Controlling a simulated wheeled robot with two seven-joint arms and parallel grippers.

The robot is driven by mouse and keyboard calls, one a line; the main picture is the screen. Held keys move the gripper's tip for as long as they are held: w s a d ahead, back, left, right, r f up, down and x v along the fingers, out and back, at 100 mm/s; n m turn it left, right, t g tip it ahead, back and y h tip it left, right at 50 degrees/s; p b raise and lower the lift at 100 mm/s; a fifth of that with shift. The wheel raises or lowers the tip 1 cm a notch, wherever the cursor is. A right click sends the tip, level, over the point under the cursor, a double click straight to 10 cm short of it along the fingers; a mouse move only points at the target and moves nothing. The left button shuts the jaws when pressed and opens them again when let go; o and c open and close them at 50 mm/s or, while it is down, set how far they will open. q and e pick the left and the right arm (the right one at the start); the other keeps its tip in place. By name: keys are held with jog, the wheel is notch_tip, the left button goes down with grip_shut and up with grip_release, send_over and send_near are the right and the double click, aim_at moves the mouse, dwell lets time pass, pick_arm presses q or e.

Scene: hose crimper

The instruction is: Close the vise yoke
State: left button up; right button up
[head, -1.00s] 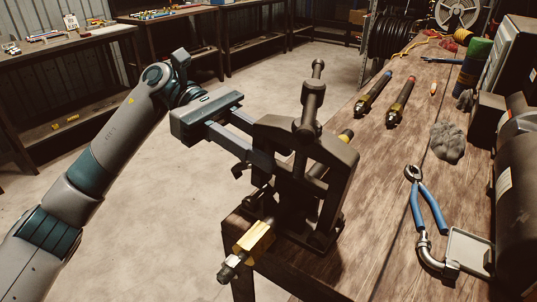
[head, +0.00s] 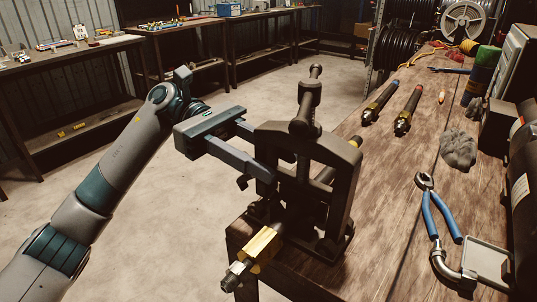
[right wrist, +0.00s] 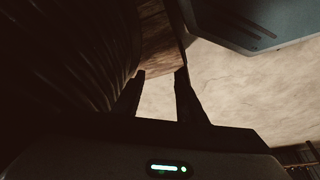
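The vise yoke (head: 309,137) is a dark metal frame with a screw and a T-handle (head: 305,118) on top. It stands over the vise base (head: 329,248) at the table corner. A brass hex fitting (head: 262,246) with a steel end sticks out of the vise toward the camera. My left gripper (head: 262,152) reaches in from the left with its fingers apart at the yoke's left side. The near finger crosses in front of the left leg; the far fingertip is hidden behind the yoke, so a firm hold cannot be told. My right gripper (right wrist: 158,78) has parted fingers with nothing between them.
The wooden table (head: 385,205) holds pliers with blue handles (head: 439,213), a curved pipe fitting (head: 447,267), a grey rag (head: 459,149) and two hose ends (head: 407,112). Machines line the right edge. The floor left of the table is clear.

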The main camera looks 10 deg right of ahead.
pick_arm(q)
jog(key=shift+o, duration=0.2)
jog(key=shift+r, duration=0.1)
jog(key=shift+w+a, duration=0.1)
jog(key=shift+w+a, duration=0.35)
jog(key=shift+w, duration=0.1)
jog(key=b+v, duration=0.1)
jog(key=v, duration=1.5)
pick_arm(e)
jog(key=shift+w+a+t+y, duration=0.2)
jog(key=shift+w+a+t, duration=0.15)
jog(key=shift+a, duration=0.2)
jog(key=shift+w+a+t+y, duration=0.25)
jog(key=shift+w+a, duration=0.15)
jog(key=shift+a, duration=0.15)
jog(key=shift+d, duration=0.2)
